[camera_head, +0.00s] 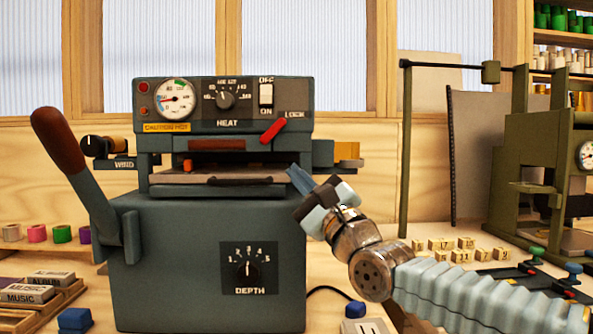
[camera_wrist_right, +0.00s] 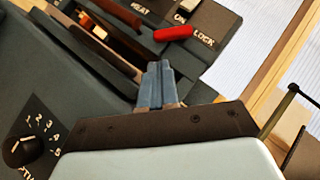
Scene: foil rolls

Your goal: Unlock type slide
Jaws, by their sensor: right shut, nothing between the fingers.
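The grey-green hot stamping machine (camera_head: 200,250) stands in front of me. Its red lever (camera_head: 273,130) sits on the right of the front panel, tilted with its upper right end towards the LOCK label (camera_head: 294,114). The lever also shows in the right wrist view (camera_wrist_right: 172,33). Below it is a slide plate (camera_head: 205,178) with a dark brown front handle (camera_head: 240,181). My right gripper (camera_head: 293,172) is shut and empty at the right front of the slide, below the lever and apart from it. Its blue-grey fingers show together in the wrist view (camera_wrist_right: 160,72). My left gripper is not visible.
A large brown-knobbed lever (camera_head: 58,140) stands at the machine's left. The heat switch (camera_head: 266,94) is just above the red lever. A depth dial (camera_head: 247,270) is on the lower front. Small numbered blocks (camera_head: 465,243) lie on the bench at right.

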